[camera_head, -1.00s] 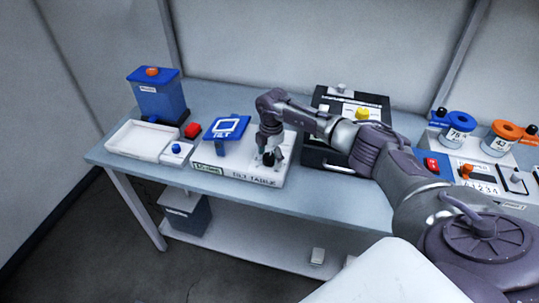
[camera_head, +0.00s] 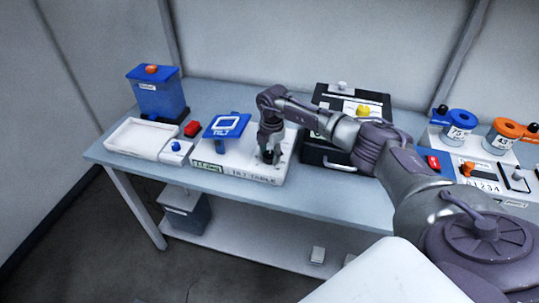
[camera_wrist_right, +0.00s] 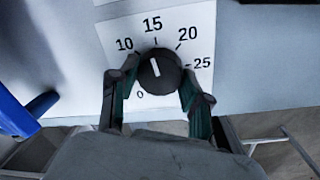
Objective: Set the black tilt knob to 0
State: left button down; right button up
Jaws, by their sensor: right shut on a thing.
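The black tilt knob (camera_wrist_right: 159,71) sits on a white dial plate (camera_wrist_right: 200,22) in the right wrist view. Its white mark points up, slightly left, near 15. My right gripper (camera_wrist_right: 158,88) has one finger on each side of the knob and is shut on it. In the head view this gripper (camera_head: 268,153) reaches down to the right part of the white tilt table (camera_head: 205,158), largely covering the knob. The blue tilt plate (camera_head: 227,124) stands tilted on its post at the left of that base. My left gripper is not in view.
Left of the tilt table are a white tray (camera_head: 116,134), a red block (camera_head: 194,129) and a blue container (camera_head: 158,98). A black box with a yellow knob (camera_head: 363,109) stands close on the right. Further right are blue-topped and orange-topped units (camera_head: 461,117).

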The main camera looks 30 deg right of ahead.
jog(key=n+b, duration=0.4)
jog(key=n, duration=0.3)
jog(key=shift+d+f, duration=0.1)
jog(key=n+b, duration=0.3)
jog(key=n, duration=0.3)
jog(key=shift+d+y, duration=0.1)
jog(key=shift+y, duration=0.2)
jog(key=n+b, duration=0.2)
jog(key=n, duration=0.4)
jog(key=shift+w+n+g+b, duration=0.15)
jog(key=shift+n+g+b, duration=0.2)
jog(key=shift+n+g, duration=0.05)
jog(key=n, duration=0.2)
jog(key=n+b, duration=0.1)
jog(key=n, duration=0.2)
jog(key=shift+r+n, duration=0.2)
jog(key=shift+n, duration=0.1)
jog(key=o, duration=1.2)
